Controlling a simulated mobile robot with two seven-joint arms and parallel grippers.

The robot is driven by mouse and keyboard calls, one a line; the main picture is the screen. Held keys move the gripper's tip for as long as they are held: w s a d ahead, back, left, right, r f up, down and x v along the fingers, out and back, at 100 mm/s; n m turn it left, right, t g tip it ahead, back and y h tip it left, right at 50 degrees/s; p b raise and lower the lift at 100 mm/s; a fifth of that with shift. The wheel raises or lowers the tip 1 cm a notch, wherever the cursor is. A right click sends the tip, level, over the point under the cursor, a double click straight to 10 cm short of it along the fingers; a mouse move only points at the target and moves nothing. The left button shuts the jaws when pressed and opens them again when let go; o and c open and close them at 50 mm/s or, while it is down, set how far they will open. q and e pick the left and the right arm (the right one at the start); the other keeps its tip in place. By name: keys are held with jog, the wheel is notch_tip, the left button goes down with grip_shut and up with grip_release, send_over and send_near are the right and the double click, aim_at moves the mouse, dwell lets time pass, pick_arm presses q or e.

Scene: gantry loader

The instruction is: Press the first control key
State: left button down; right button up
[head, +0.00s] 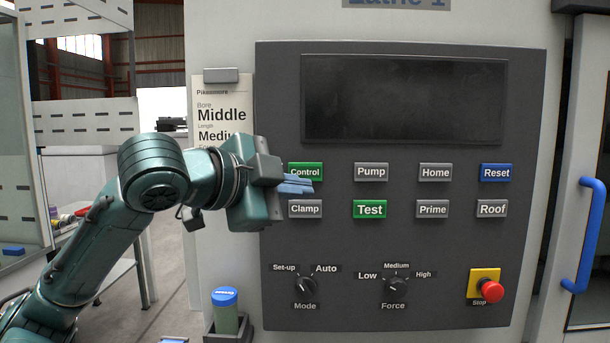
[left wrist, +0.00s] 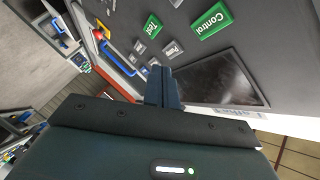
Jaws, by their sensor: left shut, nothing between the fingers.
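The green Control key (head: 306,169) is at the left end of the panel's upper key row in the head view. My left gripper (head: 297,185) is shut and empty, its blue fingertips just below and partly over the lower edge of that key. Whether the tips touch the panel cannot be told. In the left wrist view the Control key (left wrist: 211,20) shows tilted at the top, apart from the shut fingers (left wrist: 163,88). My right gripper is not in view.
The Clamp key (head: 305,208) lies just below, the Pump key (head: 371,172) to the right. Below are the Mode knob (head: 305,285) and red stop button (head: 491,291). A paper card (head: 220,110) hangs left of the panel. A blue-capped container (head: 225,310) stands at lower left.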

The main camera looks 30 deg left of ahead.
pick_arm(q)
jog(key=shift+r, duration=0.1)
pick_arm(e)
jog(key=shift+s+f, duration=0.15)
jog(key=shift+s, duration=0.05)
pick_arm(q)
jog(key=shift+a, duration=0.1)
send_near(321, 177)
jog(key=w+d, duration=0.1)
jog(key=w, duration=0.2)
jog(key=shift+w+f+p, duration=0.4)
jog(key=shift+f+p, duration=0.1)
jog(key=shift+f, duration=0.05)
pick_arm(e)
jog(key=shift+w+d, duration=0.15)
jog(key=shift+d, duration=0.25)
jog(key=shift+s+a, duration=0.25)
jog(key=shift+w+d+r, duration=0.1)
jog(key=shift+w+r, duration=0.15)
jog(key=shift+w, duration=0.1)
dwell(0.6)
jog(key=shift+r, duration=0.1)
